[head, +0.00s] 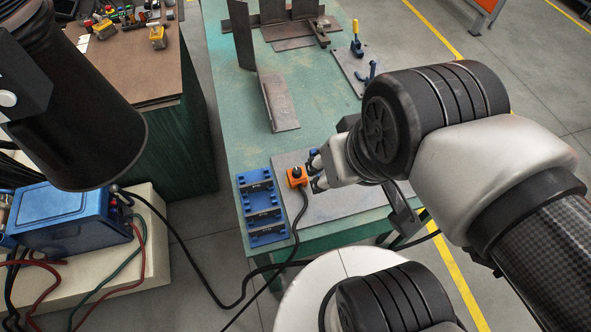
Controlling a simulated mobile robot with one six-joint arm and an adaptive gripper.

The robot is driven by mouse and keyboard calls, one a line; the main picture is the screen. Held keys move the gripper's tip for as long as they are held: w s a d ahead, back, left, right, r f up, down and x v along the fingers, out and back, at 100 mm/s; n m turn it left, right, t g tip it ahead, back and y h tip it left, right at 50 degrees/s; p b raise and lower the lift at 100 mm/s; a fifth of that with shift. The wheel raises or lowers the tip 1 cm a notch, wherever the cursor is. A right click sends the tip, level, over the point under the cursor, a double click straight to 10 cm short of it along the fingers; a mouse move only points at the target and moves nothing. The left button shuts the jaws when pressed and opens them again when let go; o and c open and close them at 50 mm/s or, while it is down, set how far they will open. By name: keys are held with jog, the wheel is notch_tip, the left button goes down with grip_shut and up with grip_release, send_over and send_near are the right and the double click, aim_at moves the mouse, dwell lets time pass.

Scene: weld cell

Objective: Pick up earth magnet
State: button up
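The earth magnet appears to be the small orange block (296,177) with a dark knob on top and a black cable running down from it. It shows at the left edge of a grey metal plate (350,203) on the green table. My gripper (315,172) comes in from the right, low over the plate. Its two fingers are apart, with their tips right beside the magnet's right side. Whether they touch it cannot be made out. No grip on the magnet is visible.
A blue rack (247,209) stands just left of the magnet. Upright steel plates (242,35) and a toggle clamp (356,40) stand farther back on the green table (215,60). The black cable (236,303) loops over the floor to a blue welding machine (70,222).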

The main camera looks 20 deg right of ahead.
jog(key=shift+o, duration=0.2)
jog(key=shift+o, duration=0.7)
jog(key=shift+w, duration=0.1)
jog(key=shift+o, duration=0.6)
jog(key=shift+w+r, duration=0.1)
jog(key=shift+w, duration=0.3)
jog(key=shift+o, duration=1.4)
jog(key=w+f+g+p, duration=0.2)
jog(key=w+p, duration=0.1)
jog(key=w, duration=0.6)
jog(key=shift+w, duration=0.4)
jog(key=g+p, duration=0.3)
send_over(297, 171)
notch_tip(297, 171, down, 15)
notch_tip(297, 171, down, 12)
jog(key=b, duration=0.3)
jog(key=shift+s+d, duration=0.1)
jog(key=shift+w+f+b, duration=0.2)
jog(key=shift+f+b, duration=0.9)
jog(key=shift+f, duration=2.15)
